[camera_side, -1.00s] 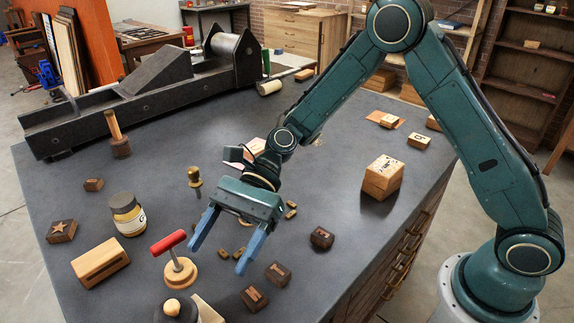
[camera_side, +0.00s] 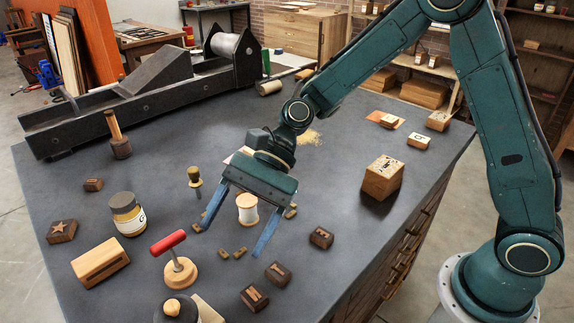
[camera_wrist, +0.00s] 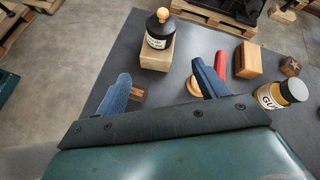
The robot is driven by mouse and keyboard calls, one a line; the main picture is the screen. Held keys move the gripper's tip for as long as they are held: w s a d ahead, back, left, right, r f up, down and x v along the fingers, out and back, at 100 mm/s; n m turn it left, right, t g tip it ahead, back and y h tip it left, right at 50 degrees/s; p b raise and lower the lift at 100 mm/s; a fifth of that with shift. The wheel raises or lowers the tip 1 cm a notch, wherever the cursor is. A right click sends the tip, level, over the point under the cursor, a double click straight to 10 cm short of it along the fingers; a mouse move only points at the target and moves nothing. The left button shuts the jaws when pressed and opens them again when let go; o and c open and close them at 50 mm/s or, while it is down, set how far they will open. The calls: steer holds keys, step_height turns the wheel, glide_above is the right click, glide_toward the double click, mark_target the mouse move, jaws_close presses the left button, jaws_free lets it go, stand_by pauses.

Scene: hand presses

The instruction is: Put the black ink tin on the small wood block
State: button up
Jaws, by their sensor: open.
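The black ink tin (camera_side: 178,315) has a pale wooden knob and is cut by the bottom edge of the side view. The wrist view shows it whole and upright, with a white label (camera_wrist: 160,32). A small pale wood block (camera_side: 208,312) shows at its right in the side view. In the wrist view the block (camera_wrist: 156,56) is just below the tin; I cannot tell whether the tin stands on it or behind it. My gripper (camera_side: 230,240) is open and empty above the table, well back from the tin. Its blue fingers also show in the wrist view (camera_wrist: 160,76).
A red-handled stamp (camera_side: 178,262), a glue jar (camera_side: 128,218) and a slotted wood block (camera_side: 100,263) stand left of the gripper. A cream spool (camera_side: 247,208) shows between the fingers. Dark type blocks (camera_side: 278,273) lie near the front. A larger wood box (camera_side: 383,178) is right.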

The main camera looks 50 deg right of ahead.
steer(key=s+d+r+n+t+h, duration=0.3)
steer(key=d+r+n, duration=0.1)
steer(key=d, duration=0.3)
steer(key=s+d+r+n+t+h, duration=0.3)
steer(key=d+r+n, duration=0.1)
steer(key=d, duration=0.4)
steer(key=s+d+r+n+t+h, duration=0.1)
steer(key=s+d+n+h, duration=0.2)
steer(key=s+d, duration=0.8)
steer(key=shift+d+r+n+t+h, duration=0.4)
steer(key=shift+h, duration=0.6)
